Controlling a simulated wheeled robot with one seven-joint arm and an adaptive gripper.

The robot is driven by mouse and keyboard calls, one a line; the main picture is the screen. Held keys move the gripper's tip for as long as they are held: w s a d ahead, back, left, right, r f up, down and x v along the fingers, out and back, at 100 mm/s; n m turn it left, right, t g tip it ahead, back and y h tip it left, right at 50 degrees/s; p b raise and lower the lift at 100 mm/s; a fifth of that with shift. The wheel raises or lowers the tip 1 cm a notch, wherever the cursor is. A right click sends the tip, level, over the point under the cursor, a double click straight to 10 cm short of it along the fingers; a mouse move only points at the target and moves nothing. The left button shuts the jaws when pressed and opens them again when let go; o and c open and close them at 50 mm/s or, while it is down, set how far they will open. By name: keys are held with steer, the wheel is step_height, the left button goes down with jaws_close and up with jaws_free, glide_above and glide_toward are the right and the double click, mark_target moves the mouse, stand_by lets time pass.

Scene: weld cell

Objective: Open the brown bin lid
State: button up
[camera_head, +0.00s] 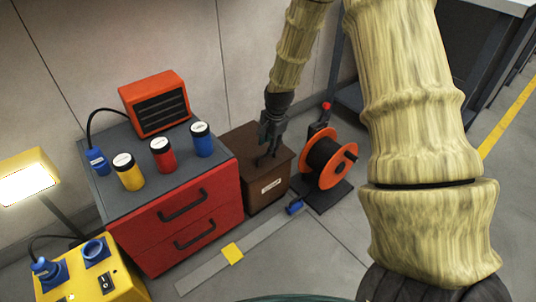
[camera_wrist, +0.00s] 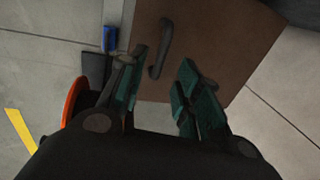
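The brown bin (camera_head: 262,194) stands on the floor between the red drawer cabinet and the cable reel, with a pale label on its front. Its brown lid (camera_head: 238,140) looks shut and lies flat on top; it also shows in the wrist view (camera_wrist: 225,40). A dark handle (camera_wrist: 160,48) sits on the lid. My gripper (camera_head: 268,158) is over the lid, pointing down. In the wrist view my gripper (camera_wrist: 163,62) is open, with one green-padded finger on each side of the handle. I cannot tell whether the fingers touch it.
The red cabinet (camera_head: 190,225) with several cans on top stands left of the bin. An orange cable reel (camera_head: 328,158) stands close on the right. A blue object (camera_head: 294,207) lies on the floor in front. Floor further forward is mostly clear.

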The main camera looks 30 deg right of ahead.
steer(key=shift+w+f+b, duration=0.25)
steer(key=shift+f+b, duration=0.2)
steer(key=shift+f, duration=0.7)
steer(key=shift+w+f+b, duration=0.2)
steer(key=shift+f+b, duration=0.25)
steer(key=shift+f, duration=0.7)
steer(key=shift+c, duration=0.2)
jaws_close()
